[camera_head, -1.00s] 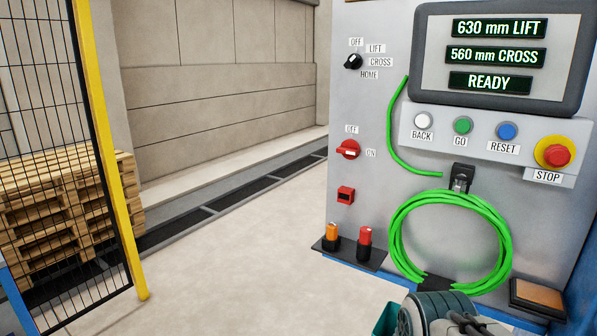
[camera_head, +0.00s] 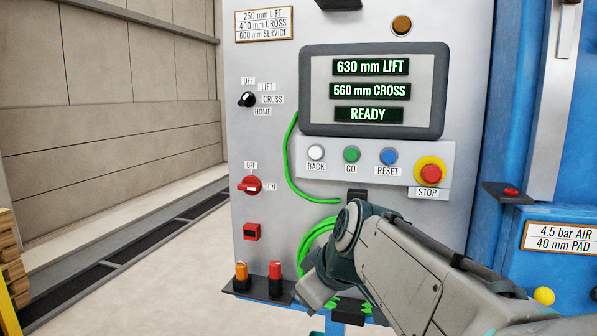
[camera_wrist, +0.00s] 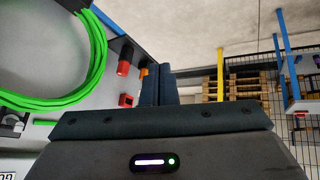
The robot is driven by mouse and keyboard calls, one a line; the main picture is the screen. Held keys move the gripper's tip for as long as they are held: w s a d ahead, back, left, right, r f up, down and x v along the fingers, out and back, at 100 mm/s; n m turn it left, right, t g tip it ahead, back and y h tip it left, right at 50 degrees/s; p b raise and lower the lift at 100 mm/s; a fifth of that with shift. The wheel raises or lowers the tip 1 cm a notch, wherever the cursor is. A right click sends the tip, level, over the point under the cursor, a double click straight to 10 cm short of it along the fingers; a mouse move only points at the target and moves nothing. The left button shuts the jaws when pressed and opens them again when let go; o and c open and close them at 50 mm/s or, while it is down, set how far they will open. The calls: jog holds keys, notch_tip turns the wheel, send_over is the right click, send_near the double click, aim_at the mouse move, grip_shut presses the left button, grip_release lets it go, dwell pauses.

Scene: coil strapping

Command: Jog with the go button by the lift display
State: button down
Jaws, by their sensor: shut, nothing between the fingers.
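The green go button (camera_head: 351,154) sits on the console's sloped panel, between the white BACK button (camera_head: 316,152) and the blue RESET button (camera_head: 388,156). The lift display (camera_head: 371,67) above reads 630 mm LIFT, with 560 mm CROSS and READY below. My arm crosses the lower right of the head view, below the buttons, and hides part of the green hose. My gripper's fingers (camera_wrist: 159,85) show in the wrist view, shut and empty. They are apart from the go button, which does not show in that view.
A red STOP button (camera_head: 430,174) is right of RESET. A black selector knob (camera_head: 246,99) and a red switch (camera_head: 249,185) are at left. The green hose coil (camera_wrist: 75,85) hangs near my gripper. Orange and red-capped items stand on a low shelf.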

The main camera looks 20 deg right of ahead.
aim_at(354, 157)
jog(key=w+d+r+n+t, duration=0.2)
jog(key=d+r+n, duration=0.1)
jog(key=r, duration=0.3)
jog(key=w+d+r+n+t, duration=0.2)
jog(key=w+d+r+n, duration=0.1)
jog(key=r, duration=0.4)
jog(key=w+d+r+n+t, duration=0.2)
jog(key=w+d+r+n, duration=0.1)
jog(key=r, duration=0.4)
jog(key=shift+d+r+b, duration=0.15)
jog(key=shift+d+b, duration=0.2)
jog(key=shift+d, duration=0.25)
jog(key=shift+w, duration=0.15)
jog(key=w+d+p, duration=0.1)
jog(key=w, duration=0.1)
jog(key=w+d+p, duration=0.1)
jog(key=w, duration=0.1)
jog(key=w+d+p, duration=0.1)
jog(key=w+d, duration=0.1)
jog(key=shift+w+d, duration=0.45)
jog(key=shift+w, duration=0.1)
jog(key=shift+w, duration=0.1)
